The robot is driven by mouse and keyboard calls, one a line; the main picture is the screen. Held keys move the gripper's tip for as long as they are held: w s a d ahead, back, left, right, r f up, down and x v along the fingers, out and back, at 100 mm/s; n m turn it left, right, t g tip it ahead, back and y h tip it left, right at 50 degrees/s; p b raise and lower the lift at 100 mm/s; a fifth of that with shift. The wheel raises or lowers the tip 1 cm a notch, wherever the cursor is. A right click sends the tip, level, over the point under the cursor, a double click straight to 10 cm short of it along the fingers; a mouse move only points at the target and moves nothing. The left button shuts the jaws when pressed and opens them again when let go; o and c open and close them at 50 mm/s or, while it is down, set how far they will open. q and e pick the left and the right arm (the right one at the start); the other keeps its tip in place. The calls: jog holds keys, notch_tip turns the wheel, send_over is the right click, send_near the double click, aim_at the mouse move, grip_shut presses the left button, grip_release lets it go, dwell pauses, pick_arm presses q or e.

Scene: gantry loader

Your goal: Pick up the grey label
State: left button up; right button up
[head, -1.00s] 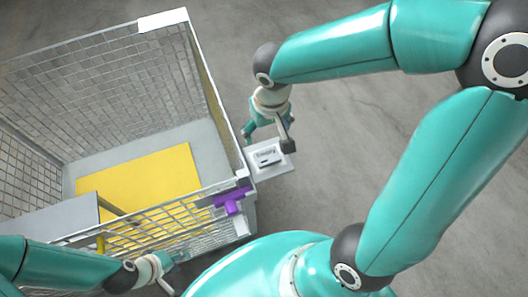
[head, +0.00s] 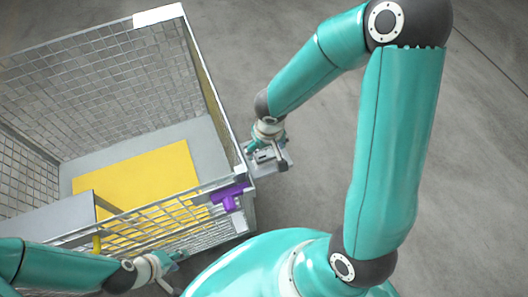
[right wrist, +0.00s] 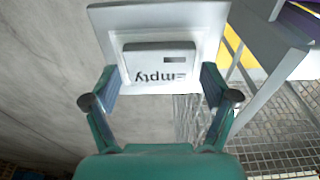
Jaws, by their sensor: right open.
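The grey label (right wrist: 160,67), a flat block with the word "Empty" on it, lies on a pale square plate (right wrist: 205,20) outside the cage's corner. In the head view the label (head: 264,156) is partly hidden by my right gripper (head: 266,155). In the right wrist view my right gripper (right wrist: 160,92) is open, with one finger on either side of the label's near end; I see gaps between them. My left gripper (head: 172,266) is low at the left, by the cage's front mesh. Its fingers are too small to read.
A mesh cage (head: 192,75) with a yellow sheet (head: 135,178) on its floor fills the left. A purple piece (head: 229,197) sits at its front right corner, close to the plate. Bare concrete floor (head: 480,180) lies to the right.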

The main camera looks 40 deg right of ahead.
jog(key=shift+f, duration=0.35)
jog(key=c, duration=0.8)
jog(key=shift+r, duration=0.1)
jog(key=shift+w+r, duration=0.1)
jog(key=shift+r, duration=0.35)
notch_tip(320, 180, up, 8)
jog(key=p, duration=0.3)
notch_tip(320, 180, up, 11)
send_over(265, 151)
jog(key=shift+r+p, duration=1.3)
jog(key=shift+r, duration=0.75)
